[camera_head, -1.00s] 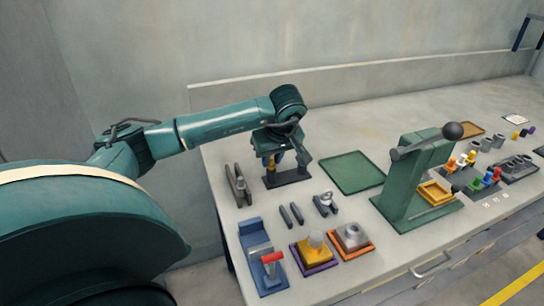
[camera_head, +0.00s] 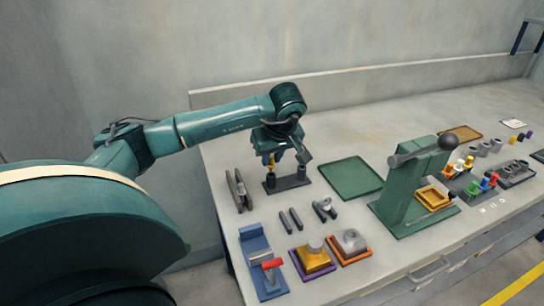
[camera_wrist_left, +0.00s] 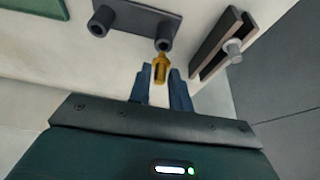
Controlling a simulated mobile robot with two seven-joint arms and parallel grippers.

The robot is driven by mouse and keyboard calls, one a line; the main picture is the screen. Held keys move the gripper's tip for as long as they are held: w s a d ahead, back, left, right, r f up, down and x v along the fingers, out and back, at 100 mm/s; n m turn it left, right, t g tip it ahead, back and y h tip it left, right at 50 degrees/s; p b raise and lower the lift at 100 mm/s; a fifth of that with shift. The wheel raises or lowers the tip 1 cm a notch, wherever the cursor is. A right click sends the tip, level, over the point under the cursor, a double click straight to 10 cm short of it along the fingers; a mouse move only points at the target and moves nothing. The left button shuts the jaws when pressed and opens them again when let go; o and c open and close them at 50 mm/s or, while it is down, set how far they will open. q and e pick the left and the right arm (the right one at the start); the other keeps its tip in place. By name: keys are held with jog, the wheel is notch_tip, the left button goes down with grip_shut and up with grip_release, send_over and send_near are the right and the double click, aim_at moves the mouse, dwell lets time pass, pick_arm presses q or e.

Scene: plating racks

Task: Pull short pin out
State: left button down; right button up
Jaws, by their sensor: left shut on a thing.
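My left gripper (camera_head: 273,160) is shut on a short gold pin, which shows between its two blue fingers. The gold pin (camera_wrist_left: 160,68) also shows in the left wrist view, with its far end at or just over one socket of the rack. The dark rack plate (camera_head: 287,182) lies on the table below the gripper. It carries two round upright sockets, and the pin is over the left one in the head view. I cannot tell whether the pin's tip is fully clear of the socket. My right gripper is in neither view.
A dark clamp-like fixture (camera_head: 238,190) stands just left of the rack. A flat green tray (camera_head: 350,177) lies to the right, and a green lever press (camera_head: 415,185) beyond it. A blue fixture (camera_head: 255,243) and small coloured plates stand in front.

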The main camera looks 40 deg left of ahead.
pick_arm(q)
jog(key=shift+r+p, duration=0.6)
jog(key=shift+r, duration=0.35)
